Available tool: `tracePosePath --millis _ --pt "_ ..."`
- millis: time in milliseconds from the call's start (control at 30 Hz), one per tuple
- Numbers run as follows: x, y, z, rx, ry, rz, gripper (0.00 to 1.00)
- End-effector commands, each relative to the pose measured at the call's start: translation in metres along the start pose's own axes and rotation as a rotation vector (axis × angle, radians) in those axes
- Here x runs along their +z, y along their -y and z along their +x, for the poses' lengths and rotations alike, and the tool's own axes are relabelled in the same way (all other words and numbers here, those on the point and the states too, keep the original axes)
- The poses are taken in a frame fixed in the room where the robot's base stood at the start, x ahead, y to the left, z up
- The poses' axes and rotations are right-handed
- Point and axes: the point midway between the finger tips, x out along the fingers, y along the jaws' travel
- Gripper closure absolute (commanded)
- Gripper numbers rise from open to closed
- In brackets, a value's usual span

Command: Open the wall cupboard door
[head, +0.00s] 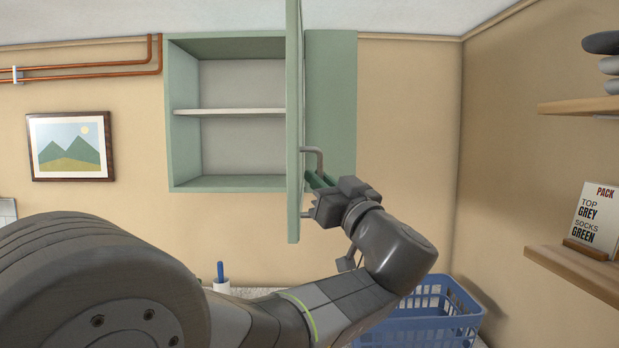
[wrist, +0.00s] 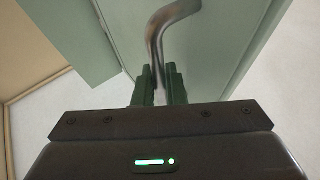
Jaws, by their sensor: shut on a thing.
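The green wall cupboard (head: 183,120) hangs on the back wall, with its left half uncovered and a shelf (head: 230,112) inside. Its door (head: 293,110) stands swung out toward me, seen nearly edge-on. A grey bar handle (head: 319,158) is on the door's right-hand face, near its lower part. My gripper (head: 318,181) is shut on the lower end of this handle. In the wrist view the green fingers (wrist: 159,88) close around the bent metal handle (wrist: 157,38), with the door panel (wrist: 205,40) behind it. The cupboard's interior shows empty.
A blue basket (head: 425,315) stands below at the right. Wooden shelves (head: 575,270) with a sign (head: 597,222) are on the right wall. A framed picture (head: 70,146) and copper pipes (head: 90,73) are on the wall at left. A blue-handled brush (head: 220,275) stands below the cupboard.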

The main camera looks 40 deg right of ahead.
Motion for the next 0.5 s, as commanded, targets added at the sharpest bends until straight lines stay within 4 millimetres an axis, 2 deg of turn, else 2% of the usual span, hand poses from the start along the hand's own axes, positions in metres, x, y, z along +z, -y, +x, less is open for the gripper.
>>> tracePosePath --millis 467,500 --pt "-0.0052 -0.0004 -0.0008 -0.005 -0.007 -0.004 1.00" --pt "-0.0051 -0.0004 -0.0007 -0.005 -0.006 -0.004 0.81"
